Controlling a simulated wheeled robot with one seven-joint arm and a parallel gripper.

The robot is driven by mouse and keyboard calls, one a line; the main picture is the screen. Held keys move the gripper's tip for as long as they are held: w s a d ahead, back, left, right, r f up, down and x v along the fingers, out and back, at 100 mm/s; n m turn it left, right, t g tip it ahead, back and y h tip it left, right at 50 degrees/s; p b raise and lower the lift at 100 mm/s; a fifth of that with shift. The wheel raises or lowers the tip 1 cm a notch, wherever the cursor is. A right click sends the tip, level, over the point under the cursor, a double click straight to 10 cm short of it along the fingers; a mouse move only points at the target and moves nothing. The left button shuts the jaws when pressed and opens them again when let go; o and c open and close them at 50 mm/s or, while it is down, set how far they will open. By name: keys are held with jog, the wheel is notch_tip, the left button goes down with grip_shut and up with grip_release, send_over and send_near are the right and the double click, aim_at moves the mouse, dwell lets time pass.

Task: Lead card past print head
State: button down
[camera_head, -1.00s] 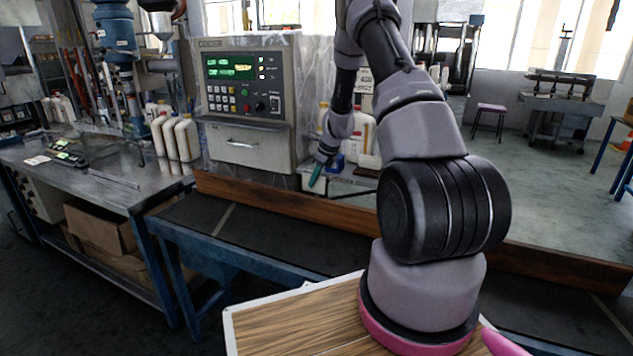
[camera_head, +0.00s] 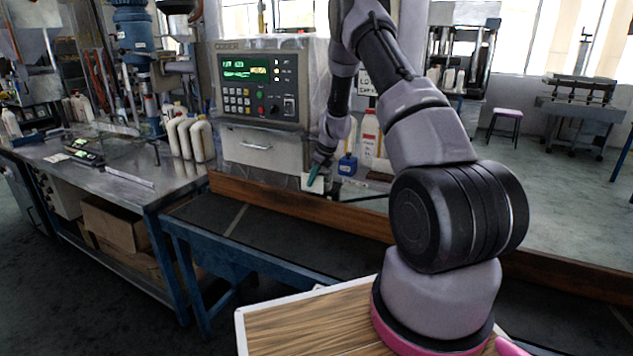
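My gripper (camera_head: 315,172) is small in the head view, at the end of my arm, with teal fingers pointing down and left. A small white card (camera_head: 312,184) is at its fingertips and appears gripped, just above the wooden rail along the conveyor. The grey coder cabinet (camera_head: 262,85), with a lit green display, stands left of the card. I cannot make out the print head.
A dark conveyor (camera_head: 275,237) on a blue frame runs in front, with a wooden rail (camera_head: 285,203) behind it. A blue bottle (camera_head: 347,165) and white bottles stand right of the gripper. A steel bench (camera_head: 110,178) is at left.

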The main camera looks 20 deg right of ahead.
jog(key=shift+w+a, duration=1.75)
jog(key=s+a+r, duration=0.5)
jog(key=r, duration=0.1)
